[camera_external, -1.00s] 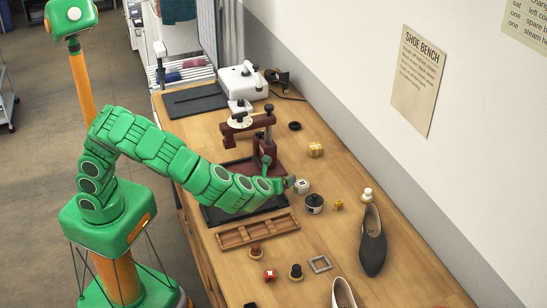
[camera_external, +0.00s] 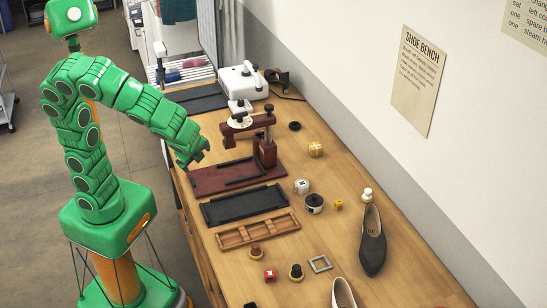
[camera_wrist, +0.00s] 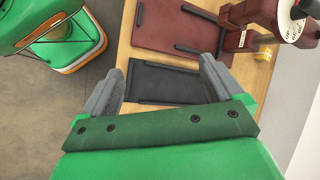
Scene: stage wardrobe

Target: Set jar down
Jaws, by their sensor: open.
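A small white jar (camera_external: 302,186) with a dark mark stands on the wooden bench, right of the black tray (camera_external: 245,205). A white jar with a black top (camera_external: 314,203) stands just in front of it; I cannot tell which one the task means. My gripper (camera_external: 203,155) is raised over the bench's left edge, well left of both jars. In the wrist view my gripper (camera_wrist: 160,88) has its two grey fingers wide apart with nothing between them. The black tray (camera_wrist: 165,84) shows beyond the fingers; neither jar is in that view.
A dark red press (camera_external: 265,150) on its base plate (camera_external: 205,180) stands close to my gripper. A wooden compartment tray (camera_external: 257,231), stamps, a square frame (camera_external: 320,264) and a grey shoe (camera_external: 372,240) lie nearer the front. A white machine (camera_external: 242,82) is at the back.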

